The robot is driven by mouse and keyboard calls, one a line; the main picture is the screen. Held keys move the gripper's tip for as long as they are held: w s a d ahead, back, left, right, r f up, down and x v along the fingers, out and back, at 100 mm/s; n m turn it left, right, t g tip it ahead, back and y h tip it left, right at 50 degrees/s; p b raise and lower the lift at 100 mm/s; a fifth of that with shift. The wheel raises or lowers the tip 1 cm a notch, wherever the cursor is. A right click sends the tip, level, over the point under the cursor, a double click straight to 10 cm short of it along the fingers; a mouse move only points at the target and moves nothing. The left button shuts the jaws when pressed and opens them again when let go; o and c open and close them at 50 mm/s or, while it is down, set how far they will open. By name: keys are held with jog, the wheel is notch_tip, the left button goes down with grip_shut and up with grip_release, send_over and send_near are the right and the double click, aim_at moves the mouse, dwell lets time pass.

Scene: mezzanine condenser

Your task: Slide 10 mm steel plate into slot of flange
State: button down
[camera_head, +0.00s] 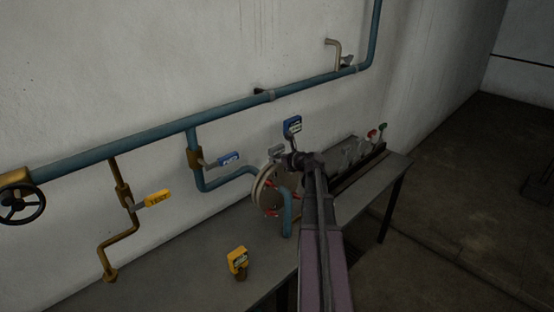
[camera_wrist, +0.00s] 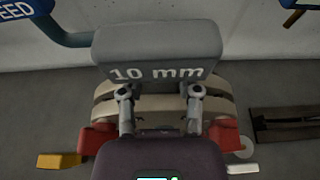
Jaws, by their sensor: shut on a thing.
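The 10 mm steel plate (camera_wrist: 157,52) is a grey block with "10 mm" on its face, large in the wrist view. My gripper (camera_wrist: 160,92) is shut on its lower edge. The flange (camera_wrist: 158,108) lies beyond and below it, with pale round rims and red parts at both sides. In the head view the flange (camera_head: 264,192) stands at the end of a blue pipe, and the plate (camera_head: 276,150) shows small at its top, beside my gripper (camera_head: 292,157).
A rack (camera_head: 352,153) with grey pieces stands on the bench (camera_head: 190,262) at the right. A yellow tagged item (camera_head: 238,260) stands at the front. A blue tagged item (camera_head: 292,126) rises behind my gripper. Blue pipes (camera_head: 230,111) and a yellow-tagged valve (camera_head: 150,199) line the wall.

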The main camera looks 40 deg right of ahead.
jog(key=shift+f+b, duration=1)
jog(key=shift+f, duration=0.1)
jog(key=shift+c, duration=1.1)
grip_release()
jog(key=shift+s, duration=0.1)
